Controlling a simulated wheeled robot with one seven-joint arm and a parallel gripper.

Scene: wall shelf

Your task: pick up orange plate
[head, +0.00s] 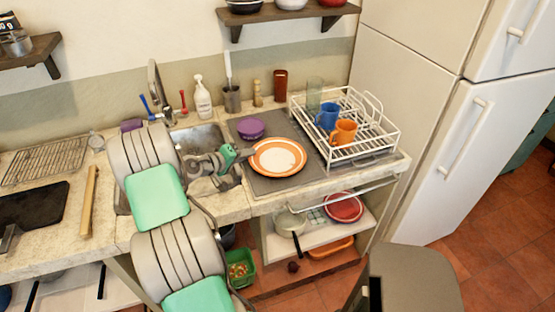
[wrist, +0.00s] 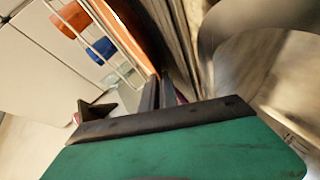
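In the wrist view the plate (wrist: 137,32) shows nearly edge-on as an orange strip running down to my gripper (wrist: 162,88). The dark fingers are close together there and look shut on the rim. The contact itself is partly hidden.
A purple bowl (head: 250,129) stands just behind the plate. A white dish rack (head: 357,150) with a blue mug (head: 327,116) and an orange mug (head: 343,133) is close at the right. The sink (head: 199,138) is at the left, and bottles stand along the wall.

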